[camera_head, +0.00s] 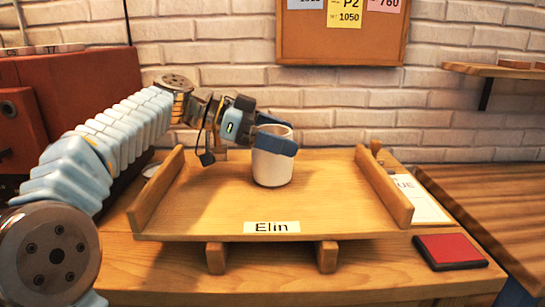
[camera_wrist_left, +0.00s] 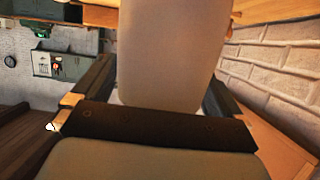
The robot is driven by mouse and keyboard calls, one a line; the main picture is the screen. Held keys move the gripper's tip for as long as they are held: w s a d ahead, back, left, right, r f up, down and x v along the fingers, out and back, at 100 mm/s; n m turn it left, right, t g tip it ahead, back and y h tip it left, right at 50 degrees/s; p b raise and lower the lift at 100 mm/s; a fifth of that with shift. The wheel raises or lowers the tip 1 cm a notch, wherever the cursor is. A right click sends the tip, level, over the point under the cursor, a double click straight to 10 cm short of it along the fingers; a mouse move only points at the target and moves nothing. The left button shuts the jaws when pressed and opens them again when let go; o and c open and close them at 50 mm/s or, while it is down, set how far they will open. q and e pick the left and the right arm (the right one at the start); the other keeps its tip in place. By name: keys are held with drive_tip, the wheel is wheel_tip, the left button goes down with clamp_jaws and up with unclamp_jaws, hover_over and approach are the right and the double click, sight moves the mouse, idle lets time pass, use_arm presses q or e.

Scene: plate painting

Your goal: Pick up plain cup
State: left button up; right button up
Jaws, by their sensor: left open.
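The plain cup (camera_head: 272,168) is pale and undecorated. It stands upright on a wooden tray (camera_head: 215,205) with raised side walls and a label reading "Elin". My left gripper (camera_head: 276,142) comes from the left and is at the cup's upper part, with a blue finger across its near side. The left wrist view shows the cup (camera_wrist_left: 170,50) between the two open fingers (camera_wrist_left: 160,85). I cannot tell whether either finger touches it. The finger and wrist hide part of the cup in the head view. My right gripper is not in view.
A red pad (camera_head: 450,250) in a dark frame lies on the table at the right, near a white sheet (camera_head: 420,198). A red-brown box (camera_head: 60,95) stands at the left. A brick wall with a notice board (camera_head: 342,48) is behind. Most of the tray is clear.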

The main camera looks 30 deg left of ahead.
use_arm(q)
drive_tip(key=shift+w+d+f, duration=0.1)
drive_tip(key=shift+w+d, duration=0.05)
drive_tip(key=shift+d, duration=0.05)
drive_tip(key=c, duration=1.1)
